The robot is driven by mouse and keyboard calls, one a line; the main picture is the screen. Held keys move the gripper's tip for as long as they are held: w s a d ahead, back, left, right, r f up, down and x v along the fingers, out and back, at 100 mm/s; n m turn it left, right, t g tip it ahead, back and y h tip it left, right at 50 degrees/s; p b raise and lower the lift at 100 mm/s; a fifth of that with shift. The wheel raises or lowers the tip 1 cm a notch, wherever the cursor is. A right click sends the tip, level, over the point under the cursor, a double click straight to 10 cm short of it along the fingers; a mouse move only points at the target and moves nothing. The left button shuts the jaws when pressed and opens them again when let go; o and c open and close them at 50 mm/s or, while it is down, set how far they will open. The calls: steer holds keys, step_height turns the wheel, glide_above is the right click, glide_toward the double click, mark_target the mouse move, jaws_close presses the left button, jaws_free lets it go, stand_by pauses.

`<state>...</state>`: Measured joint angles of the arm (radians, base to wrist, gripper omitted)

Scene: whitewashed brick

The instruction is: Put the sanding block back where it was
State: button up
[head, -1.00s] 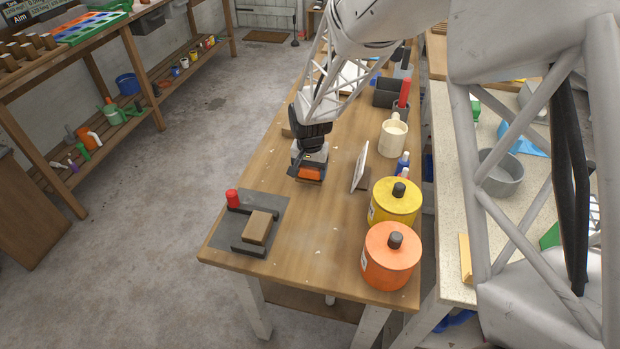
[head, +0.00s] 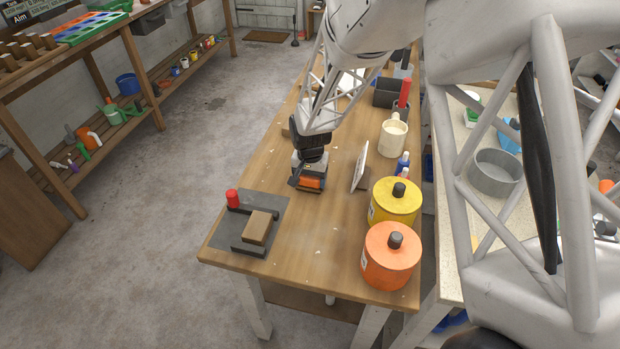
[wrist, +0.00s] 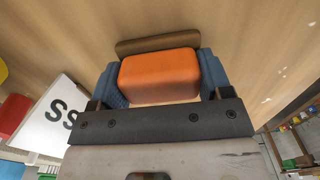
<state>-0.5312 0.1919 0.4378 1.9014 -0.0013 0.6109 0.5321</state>
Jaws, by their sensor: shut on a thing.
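The sanding block (head: 312,184) has an orange top and a darker base. It is between the fingers of my gripper (head: 308,178), over the wooden bench left of the white card. In the wrist view the orange top (wrist: 160,74) lies between two blue-grey finger pads, and a brown strip (wrist: 157,43) shows beyond it. My gripper is shut on the block. I cannot tell whether its base touches the bench or hangs just above it.
A dark mat (head: 217,233) with a brown block (head: 257,228) in a black holder and a red-capped item (head: 232,198) lies at the near left. Yellow (head: 393,207) and orange (head: 389,262) canisters, a white card (head: 360,166) and a cream mug (head: 393,140) line the right side. The bench middle is clear.

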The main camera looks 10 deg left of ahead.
steer(key=shift+f, duration=0.1)
steer(key=o, duration=1)
step_height(320, 180, up, 12)
steer(key=shift+r, duration=0.15)
stand_by(0.8)
